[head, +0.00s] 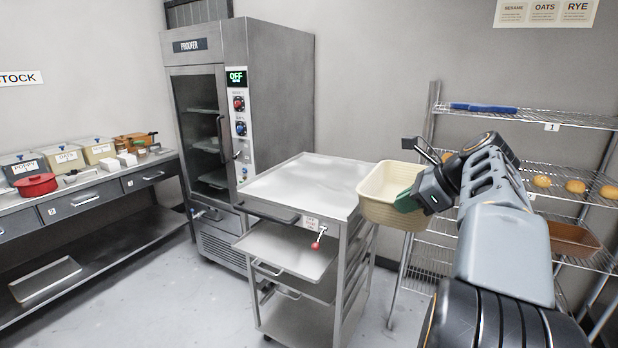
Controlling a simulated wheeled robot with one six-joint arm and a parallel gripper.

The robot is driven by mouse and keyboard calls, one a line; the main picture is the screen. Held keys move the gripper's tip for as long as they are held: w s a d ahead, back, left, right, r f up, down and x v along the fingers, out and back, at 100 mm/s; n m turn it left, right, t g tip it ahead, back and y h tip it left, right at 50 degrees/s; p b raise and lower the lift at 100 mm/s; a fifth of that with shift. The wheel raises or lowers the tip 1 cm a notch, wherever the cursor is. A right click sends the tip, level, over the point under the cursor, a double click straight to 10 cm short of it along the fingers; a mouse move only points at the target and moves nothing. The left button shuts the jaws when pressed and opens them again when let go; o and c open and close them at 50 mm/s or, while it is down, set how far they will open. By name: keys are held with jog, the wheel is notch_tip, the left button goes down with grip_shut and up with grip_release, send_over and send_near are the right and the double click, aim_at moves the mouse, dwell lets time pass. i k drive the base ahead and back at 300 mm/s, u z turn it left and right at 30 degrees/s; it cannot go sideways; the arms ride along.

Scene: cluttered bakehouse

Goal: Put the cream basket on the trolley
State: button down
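The cream basket (378,207) is an oval, ribbed bowl in the middle of the head view, held in the air at the right edge of the trolley. My gripper (408,200) is at its right side, with a green fingertip against the basket wall. It looks shut on the basket's wall; the other finger is hidden. The grey metal trolley (310,178) has a bare, flat top. The basket overlaps the top's right corner in the picture, and I cannot tell whether it is over the top or beside it.
A proofer (265,80) marked OFF stands behind the trolley. A wire rack (575,190) with bread rolls and a brown basket (573,238) is on the right. A counter (100,195) with bins and a red pot (36,185) is on the left. The trolley's drawer-like tray (285,245) sticks out in front.

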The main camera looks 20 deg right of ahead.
aim_at(314, 183)
jog(key=z, duration=0.05)
jog(key=i, duration=1.2)
